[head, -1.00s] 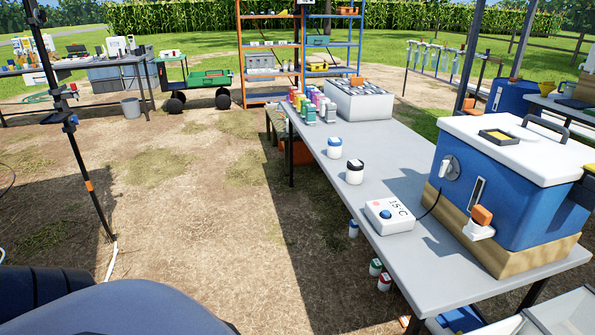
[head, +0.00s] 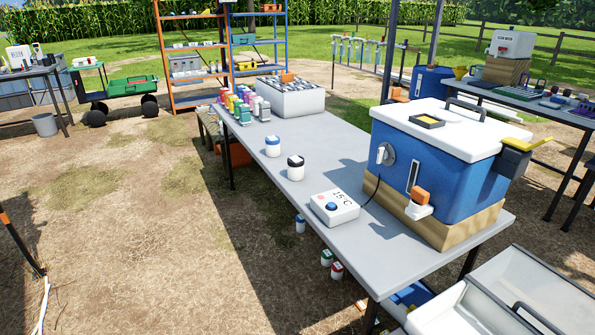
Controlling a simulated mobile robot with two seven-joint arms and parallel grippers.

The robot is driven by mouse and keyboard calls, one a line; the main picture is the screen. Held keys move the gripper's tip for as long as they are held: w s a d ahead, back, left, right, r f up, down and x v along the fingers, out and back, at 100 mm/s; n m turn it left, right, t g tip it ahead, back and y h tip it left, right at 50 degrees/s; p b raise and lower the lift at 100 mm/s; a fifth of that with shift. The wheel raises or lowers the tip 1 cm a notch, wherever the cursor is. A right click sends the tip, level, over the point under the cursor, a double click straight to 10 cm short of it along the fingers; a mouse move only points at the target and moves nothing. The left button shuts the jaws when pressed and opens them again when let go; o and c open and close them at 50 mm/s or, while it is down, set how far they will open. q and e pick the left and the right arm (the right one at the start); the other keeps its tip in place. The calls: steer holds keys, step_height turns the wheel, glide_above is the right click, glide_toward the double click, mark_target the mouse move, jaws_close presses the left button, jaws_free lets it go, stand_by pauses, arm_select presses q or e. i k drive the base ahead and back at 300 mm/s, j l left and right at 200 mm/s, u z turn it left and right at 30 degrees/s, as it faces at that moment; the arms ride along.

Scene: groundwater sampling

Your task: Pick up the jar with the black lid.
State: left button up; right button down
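The jar with the black lid (head: 295,168) stands upright on the grey table (head: 322,164), near its left edge. It has a white body. A similar white jar with a blue lid (head: 272,147) stands just behind it and to its left, apart from it. Neither of my grippers shows in the head view, so I cannot see whether they are open or shut.
A white box reading 15°C (head: 334,208) lies in front of the jar, wired toward a large blue cooler (head: 440,160) on the right. Several small bottles (head: 243,104) and a grey bin (head: 290,98) stand at the table's far end. Open ground lies left of the table.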

mark_target(295, 162)
steer(key=i+j+z, duration=0.1)
steer(key=z, duration=0.8)
steer(key=i+j+z, duration=0.15)
steer(key=j+z, duration=0.15)
steer(key=i+j+z, duration=0.15)
steer(key=j+z, duration=0.15)
steer(key=i+j+z, duration=0.15)
steer(key=j, duration=0.3)
steer(key=j+z, duration=0.15)
steer(key=j, duration=0.25)
steer(key=i+j+z, duration=0.1)
steer(key=j, duration=0.65)
steer(key=j+z, duration=0.1)
steer(key=j, duration=0.7)
